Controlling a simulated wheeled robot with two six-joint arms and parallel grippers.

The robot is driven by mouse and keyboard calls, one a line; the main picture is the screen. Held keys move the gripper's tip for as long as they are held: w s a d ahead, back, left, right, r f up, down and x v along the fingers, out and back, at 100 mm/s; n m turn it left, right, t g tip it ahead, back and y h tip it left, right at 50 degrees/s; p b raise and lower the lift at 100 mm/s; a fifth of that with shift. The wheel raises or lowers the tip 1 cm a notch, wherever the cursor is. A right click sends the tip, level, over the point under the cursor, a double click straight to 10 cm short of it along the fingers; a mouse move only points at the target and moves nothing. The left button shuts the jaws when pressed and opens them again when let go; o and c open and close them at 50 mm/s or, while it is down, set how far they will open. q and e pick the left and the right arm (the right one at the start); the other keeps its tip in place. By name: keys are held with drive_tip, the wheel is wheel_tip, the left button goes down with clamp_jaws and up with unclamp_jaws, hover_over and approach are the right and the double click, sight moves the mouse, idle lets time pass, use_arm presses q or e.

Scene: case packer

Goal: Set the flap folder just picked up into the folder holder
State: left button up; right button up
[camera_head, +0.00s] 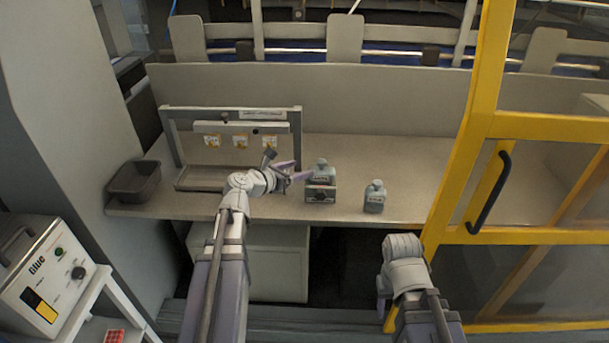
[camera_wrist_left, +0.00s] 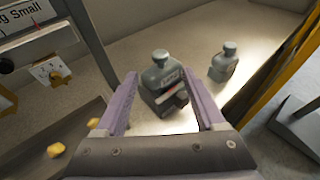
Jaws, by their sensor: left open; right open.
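My left gripper (camera_head: 293,170) is open over the bench, just left of a grey bottle. Its two purple fingers (camera_wrist_left: 157,92) are spread, and I see nothing held between them. I cannot pick out a flap folder with certainty. A grey upright frame (camera_head: 170,140) stands at the left of the bench, with a row of three yellow pieces (camera_head: 240,141) on its panel; I cannot tell if it is the folder holder. In the left wrist view its sign ends in "Small" (camera_wrist_left: 27,12). My right gripper (camera_head: 382,300) is low in front of the bench, open, its fingers partly hidden.
The grey bottle (camera_head: 322,172) stands behind a small dark block (camera_head: 320,194). A second bottle (camera_head: 374,198) stands to the right. A dark bin (camera_head: 134,181) sits at the bench's left end. A yellow door frame (camera_head: 470,145) bounds the right. Bench between bottles and door is clear.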

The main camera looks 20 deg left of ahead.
use_arm(q)
drive_tip(key=s+d+f+m+g+h, duration=0.1)
drive_tip(key=s+d+f+m+g, duration=0.35)
drive_tip(key=d+m, duration=0.4)
drive_tip(key=s+d+f+m+g, duration=0.45)
drive_tip(key=d+m, duration=0.35)
drive_tip(key=d, duration=0.2)
drive_tip(key=s+d+f+m+g+y, duration=0.1)
drive_tip(key=s+f+m+g+y, duration=0.1)
drive_tip(key=s+m, duration=0.6)
drive_tip(key=s+d+f+m+g+y, duration=0.1)
drive_tip(key=s+f+m+g+y, duration=0.2)
drive_tip(key=s+m, duration=0.5)
drive_tip(key=f+m+y, duration=0.1)
drive_tip(key=m+y, duration=0.1)
drive_tip(key=m, duration=0.1)
drive_tip(key=shift+s+d+f+y, duration=0.2)
drive_tip(key=shift+s+d+y, duration=0.1)
drive_tip(key=shift+y, duration=0.1)
drive_tip(key=shift+o, duration=0.2)
